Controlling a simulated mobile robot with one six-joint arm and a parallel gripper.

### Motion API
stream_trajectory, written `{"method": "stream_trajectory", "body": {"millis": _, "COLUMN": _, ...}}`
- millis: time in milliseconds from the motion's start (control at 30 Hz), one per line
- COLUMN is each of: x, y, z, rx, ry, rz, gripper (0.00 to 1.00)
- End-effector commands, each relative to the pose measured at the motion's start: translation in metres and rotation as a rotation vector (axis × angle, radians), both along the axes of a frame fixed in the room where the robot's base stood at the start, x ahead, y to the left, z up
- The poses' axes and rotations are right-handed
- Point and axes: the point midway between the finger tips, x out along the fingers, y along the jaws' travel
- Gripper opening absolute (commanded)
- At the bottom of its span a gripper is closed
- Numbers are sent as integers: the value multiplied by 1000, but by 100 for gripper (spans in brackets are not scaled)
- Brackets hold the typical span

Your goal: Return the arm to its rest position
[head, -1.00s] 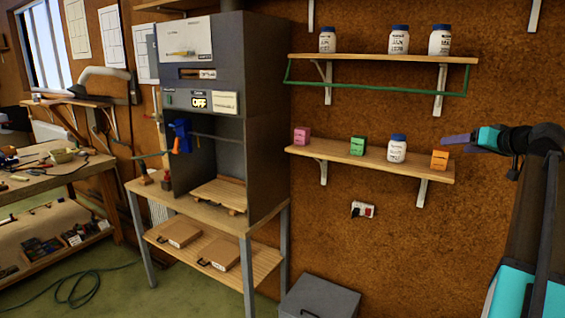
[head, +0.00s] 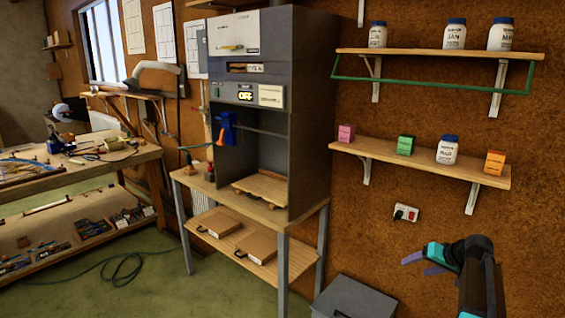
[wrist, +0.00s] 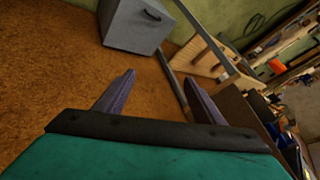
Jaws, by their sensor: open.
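My gripper (head: 418,262) shows at the lower right of the head view, in front of the brown wall and below the lower shelf. Its purple fingers point left and are apart, with nothing between them. In the wrist view my gripper (wrist: 158,95) also shows its two fingers spread and empty. The wrist view is tilted and looks toward the brown wall, with the grey box (wrist: 137,24) beyond the fingers.
The lower shelf (head: 400,160) holds pink, green and orange boxes and a white jar (head: 447,150). The upper shelf (head: 440,54) holds several jars. A grey cabinet (head: 310,110) stands on a wooden stand. A grey box (head: 352,298) sits low beside it. A workbench (head: 130,158) is at left.

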Motion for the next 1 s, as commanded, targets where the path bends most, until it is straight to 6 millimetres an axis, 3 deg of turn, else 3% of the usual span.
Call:
{"method": "stream_trajectory", "body": {"millis": 33, "x": -5, "y": 15, "z": -23, "rx": 6, "ry": 32, "rz": 10, "gripper": 63}}
{"method": "stream_trajectory", "body": {"millis": 100, "x": -11, "y": 32, "z": -50, "rx": 11, "ry": 73, "rz": 21, "gripper": 63}}
{"method": "stream_trajectory", "body": {"millis": 500, "x": -66, "y": 125, "z": -192, "rx": 16, "ry": 308, "rz": 89, "gripper": 63}}
{"method": "stream_trajectory", "body": {"millis": 767, "x": -120, "y": 180, "z": -272, "rx": -3, "ry": 461, "rz": 138, "gripper": 63}}
{"method": "stream_trajectory", "body": {"millis": 1000, "x": -180, "y": 225, "z": -335, "rx": -35, "ry": 599, "rz": 187, "gripper": 63}}
